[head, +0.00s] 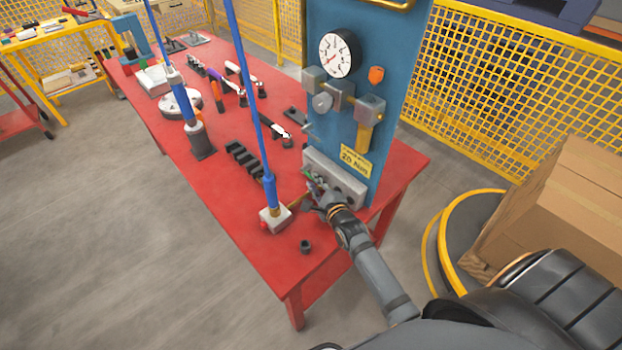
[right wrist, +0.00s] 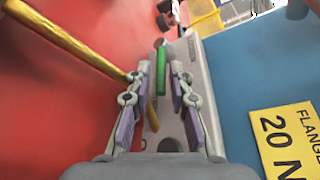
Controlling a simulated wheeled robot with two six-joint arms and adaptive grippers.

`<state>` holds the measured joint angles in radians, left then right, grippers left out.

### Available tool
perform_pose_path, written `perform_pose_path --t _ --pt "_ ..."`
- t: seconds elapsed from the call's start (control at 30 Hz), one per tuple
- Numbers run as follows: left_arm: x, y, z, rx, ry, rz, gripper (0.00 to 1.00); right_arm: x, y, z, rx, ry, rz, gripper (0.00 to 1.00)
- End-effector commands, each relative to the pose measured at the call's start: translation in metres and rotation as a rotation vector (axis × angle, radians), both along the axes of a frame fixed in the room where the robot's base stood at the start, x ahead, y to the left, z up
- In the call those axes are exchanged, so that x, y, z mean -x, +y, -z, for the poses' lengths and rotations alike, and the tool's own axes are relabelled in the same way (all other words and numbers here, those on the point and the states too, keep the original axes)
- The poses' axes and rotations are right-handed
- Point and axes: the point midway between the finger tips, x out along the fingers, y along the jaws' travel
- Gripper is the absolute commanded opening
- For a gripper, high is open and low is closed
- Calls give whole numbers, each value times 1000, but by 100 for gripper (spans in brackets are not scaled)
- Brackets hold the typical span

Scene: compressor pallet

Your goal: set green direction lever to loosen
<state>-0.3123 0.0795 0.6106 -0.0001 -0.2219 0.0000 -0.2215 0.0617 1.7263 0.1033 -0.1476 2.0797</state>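In the head view the green lever (head: 308,174) is a small spot at the left end of the grey block (head: 350,186). My right gripper (right wrist: 160,74) is open, with one finger on each side of the lever in the picture. Gaps show between lever and fingers; I cannot tell its depth between them. My right gripper (head: 316,188) partly hides this area in the head view. My left gripper is not in view.
A blue panel (head: 385,80) with a gauge (head: 337,53) and a yellow torque label (head: 355,161) rises behind the block. A golden handle (right wrist: 75,40) lies left of my right gripper. Blue rods stand on the red table (head: 285,265). A dark socket (head: 305,246) sits near its front corner.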

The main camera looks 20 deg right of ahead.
Motion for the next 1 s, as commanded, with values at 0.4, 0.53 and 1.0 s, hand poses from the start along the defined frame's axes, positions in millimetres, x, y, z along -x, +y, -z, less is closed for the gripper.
perform_pose_path --t 0.4,0.53,1.0 --pt "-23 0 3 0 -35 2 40 -30 1 6 0 0 0 20" --pt "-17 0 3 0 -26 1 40 -30 1 6 0 0 0 18" --pt "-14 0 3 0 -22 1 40 -29 1 7 0 1 -1 0"
